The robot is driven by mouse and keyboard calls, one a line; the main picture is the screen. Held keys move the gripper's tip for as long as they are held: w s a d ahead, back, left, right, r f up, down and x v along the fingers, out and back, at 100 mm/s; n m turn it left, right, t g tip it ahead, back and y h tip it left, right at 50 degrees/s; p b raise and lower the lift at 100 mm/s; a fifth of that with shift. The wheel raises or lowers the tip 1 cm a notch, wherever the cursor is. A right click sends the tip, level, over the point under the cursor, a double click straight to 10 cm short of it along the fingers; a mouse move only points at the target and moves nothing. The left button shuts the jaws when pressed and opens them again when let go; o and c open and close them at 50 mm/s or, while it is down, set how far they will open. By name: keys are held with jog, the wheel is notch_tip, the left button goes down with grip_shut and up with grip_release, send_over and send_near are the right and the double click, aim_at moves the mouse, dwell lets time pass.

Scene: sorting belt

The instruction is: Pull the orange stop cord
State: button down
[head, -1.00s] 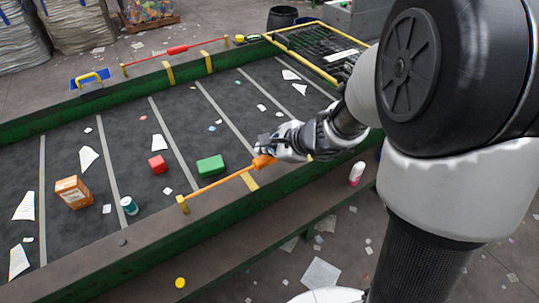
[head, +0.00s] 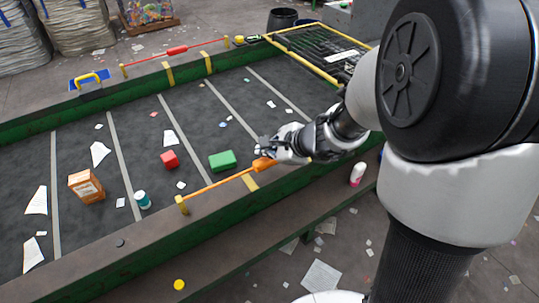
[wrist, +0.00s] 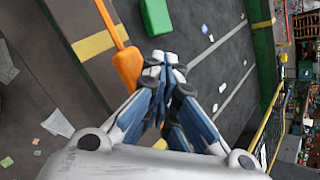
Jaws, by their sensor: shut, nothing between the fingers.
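The orange stop cord (head: 220,184) runs along the near rail of the belt from a yellow post (head: 182,205) to a thicker orange handle (head: 264,164). In the wrist view the handle (wrist: 127,66) lies just left of my fingertips, with the cord (wrist: 106,22) leading up from it. My gripper (head: 264,146) is over the near rail, right at the handle's end. In the wrist view my gripper (wrist: 165,62) has its fingertips together and empty, beside the handle and not around it. Whether they touch it I cannot tell.
A red cord (head: 177,50) runs along the far rail. A white-and-pink bottle (head: 357,174) stands on the lower ledge.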

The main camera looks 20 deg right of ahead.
aim_at(268, 160)
jog(key=shift+f+b, duration=1)
dwell(0.8)
jog(key=shift+r, duration=0.15)
jog(key=shift+r+p, duration=1.6)
jog(key=shift+r, duration=0.35)
jog(key=shift+r, duration=0.1)
notch_tip(268, 160, up, 5)
jog(key=p, duration=0.4)
